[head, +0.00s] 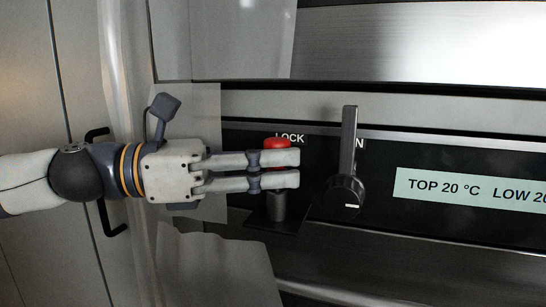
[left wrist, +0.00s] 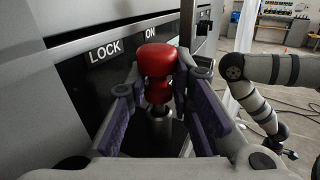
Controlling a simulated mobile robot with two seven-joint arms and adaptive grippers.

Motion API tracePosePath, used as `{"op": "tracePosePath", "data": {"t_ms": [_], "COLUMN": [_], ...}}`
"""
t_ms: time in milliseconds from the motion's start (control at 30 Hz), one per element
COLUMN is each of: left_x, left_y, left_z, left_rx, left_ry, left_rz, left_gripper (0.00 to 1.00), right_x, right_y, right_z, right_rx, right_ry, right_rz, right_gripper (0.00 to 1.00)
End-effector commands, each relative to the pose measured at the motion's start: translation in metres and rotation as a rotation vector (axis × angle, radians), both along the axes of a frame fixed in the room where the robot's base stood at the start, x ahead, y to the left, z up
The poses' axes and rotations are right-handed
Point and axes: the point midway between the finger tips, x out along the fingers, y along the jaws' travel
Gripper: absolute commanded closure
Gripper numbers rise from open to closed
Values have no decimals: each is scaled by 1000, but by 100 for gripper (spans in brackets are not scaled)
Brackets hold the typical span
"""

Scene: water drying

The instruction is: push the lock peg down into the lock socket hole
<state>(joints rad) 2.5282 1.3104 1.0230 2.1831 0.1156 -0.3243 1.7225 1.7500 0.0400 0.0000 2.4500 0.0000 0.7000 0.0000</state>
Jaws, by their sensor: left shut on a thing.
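The lock peg (head: 277,145) has a red knob and stands under the LOCK label, largely hidden behind my fingers in the head view. My left gripper (head: 290,169) reaches in from the left and is shut on the peg. In the left wrist view the red peg (left wrist: 156,62) stands upright between the two purple-padded fingers (left wrist: 156,100). The dark cylindrical lock socket (head: 277,212) is directly below the fingers, on a small black bracket. It also shows in the left wrist view (left wrist: 159,128). How deep the peg sits in the hole is hidden.
A dark lever handle with a round knob (head: 345,190) stands just right of my fingertips. A pale display (head: 470,190) reading TOP 20 °C is further right. A vertical metal handle and steel doors are at the left. The space in front of the panel looks clear.

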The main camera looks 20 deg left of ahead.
Motion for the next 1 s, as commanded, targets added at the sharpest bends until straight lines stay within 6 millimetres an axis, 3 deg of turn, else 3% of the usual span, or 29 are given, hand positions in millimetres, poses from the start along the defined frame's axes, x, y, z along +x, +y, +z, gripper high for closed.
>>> {"op": "tracePosePath", "data": {"t_ms": [700, 733, 833, 1000], "left_x": [0, 0, 0, 0], "left_y": [0, 0, 0, 0], "left_z": [-19, -19, -18, -18], "left_rx": [0, 0, 0, 0], "left_ry": [2, 1, 0, 0], "left_rz": [0, 0, 0, 0], "left_gripper": [100, 77, 56, 56], "right_x": [-6, -6, -6, -6], "right_y": [0, 0, 0, 0], "right_z": [-6, -6, -6, -6], "right_rx": [0, 0, 0, 0], "right_ry": [24, 24, 22, 22], "right_rz": [0, 0, 0, 0], "right_gripper": [60, 60, 60, 60]}}
